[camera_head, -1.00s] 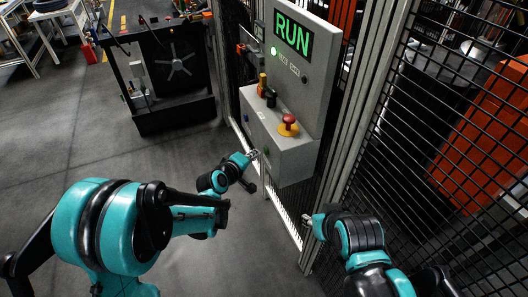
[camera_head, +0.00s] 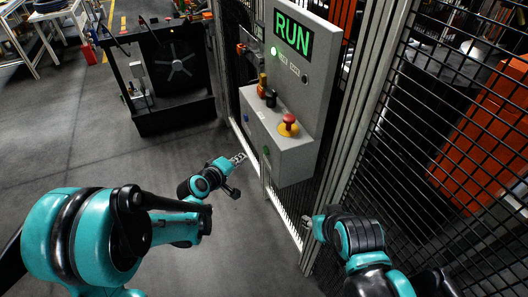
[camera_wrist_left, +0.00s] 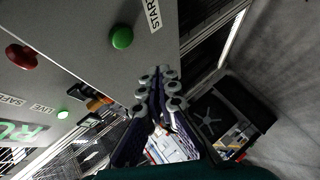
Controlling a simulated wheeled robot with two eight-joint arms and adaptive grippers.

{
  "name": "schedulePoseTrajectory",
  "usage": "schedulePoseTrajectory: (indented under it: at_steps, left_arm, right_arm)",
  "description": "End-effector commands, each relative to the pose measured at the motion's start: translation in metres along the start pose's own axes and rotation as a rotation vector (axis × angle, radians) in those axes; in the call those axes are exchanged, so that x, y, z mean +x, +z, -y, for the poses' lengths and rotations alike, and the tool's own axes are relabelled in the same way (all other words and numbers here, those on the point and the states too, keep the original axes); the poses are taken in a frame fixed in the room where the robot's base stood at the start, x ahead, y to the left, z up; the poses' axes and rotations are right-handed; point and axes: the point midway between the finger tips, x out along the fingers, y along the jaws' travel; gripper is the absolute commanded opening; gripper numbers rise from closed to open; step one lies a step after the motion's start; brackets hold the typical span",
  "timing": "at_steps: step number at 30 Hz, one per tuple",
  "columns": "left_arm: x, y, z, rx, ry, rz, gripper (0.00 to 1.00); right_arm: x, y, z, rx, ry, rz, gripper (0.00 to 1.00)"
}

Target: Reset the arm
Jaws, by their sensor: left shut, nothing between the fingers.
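My left gripper (camera_head: 238,158) is in front of and to the left of the grey control box (camera_head: 296,160), apart from it, with its fingers shut and empty. In the left wrist view its closed fingertips (camera_wrist_left: 158,76) show beside the box's panel, near a green button (camera_wrist_left: 122,38) labelled START. The green button also shows on the box's front face (camera_head: 266,151) in the head view. My right arm (camera_head: 355,235) is at the lower right beside the mesh fence.
A red mushroom button (camera_head: 288,122) on a yellow base sits on top of the box. The panel screen (camera_head: 293,35) reads RUN. A mesh fence (camera_head: 455,150) fills the right side. A black fan unit (camera_head: 165,75) stands at back left. The floor between is clear.

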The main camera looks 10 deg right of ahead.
Motion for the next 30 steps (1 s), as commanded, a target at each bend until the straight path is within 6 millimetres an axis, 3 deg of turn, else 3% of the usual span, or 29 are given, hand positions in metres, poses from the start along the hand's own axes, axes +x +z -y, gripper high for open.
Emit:
schedulePoseTrajectory:
  at_steps: [22,26,30]
  left_arm:
    - [-0.005,-0.001,-0.002,0.018,-0.01,0.0,0.0]
    - [-0.031,-0.002,-0.006,0.099,-0.061,0.005,0.0]
    - [-0.08,0.0,-0.006,0.25,-0.161,0.02,0.0]
  right_arm:
    - [0.0,0.0,0.0,0.0,0.0,0.0,0.4]
    - [0.0,0.0,0.0,0.0,0.0,0.0,0.4]
    - [0.0,0.0,0.0,0.0,0.0,0.0,0.4]
